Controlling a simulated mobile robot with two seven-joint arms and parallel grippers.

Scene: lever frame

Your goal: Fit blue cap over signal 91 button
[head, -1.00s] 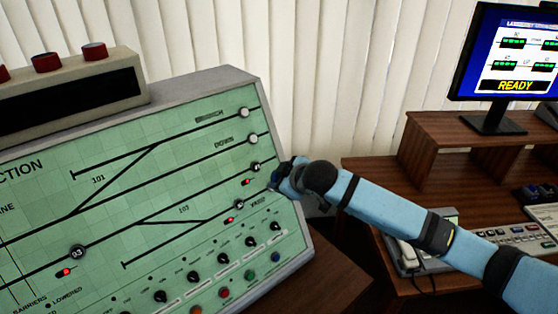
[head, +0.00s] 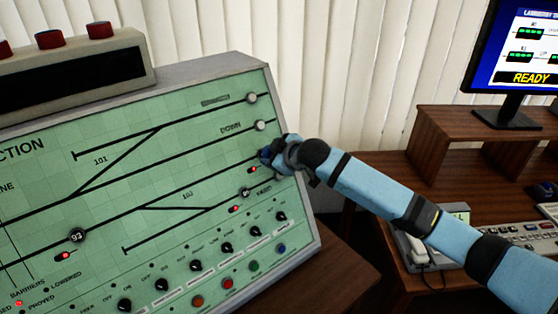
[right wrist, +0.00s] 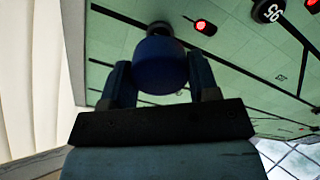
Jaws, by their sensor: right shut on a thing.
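My right gripper (head: 272,156) is at the right side of the green signal panel (head: 120,165), its jaws shut on the blue cap (head: 264,155). In the right wrist view the round blue cap (right wrist: 160,66) sits between the two fingers, close against the panel. A red light (head: 253,169) glows just below the gripper. My left gripper is not in view.
Another button (head: 245,193) with a red light stands below the gripper, and button 93 (head: 78,236) is further left. Two pale round buttons are above. Several knobs line the panel's lower edge. A desk with a monitor (head: 520,55) and telephone stands at right.

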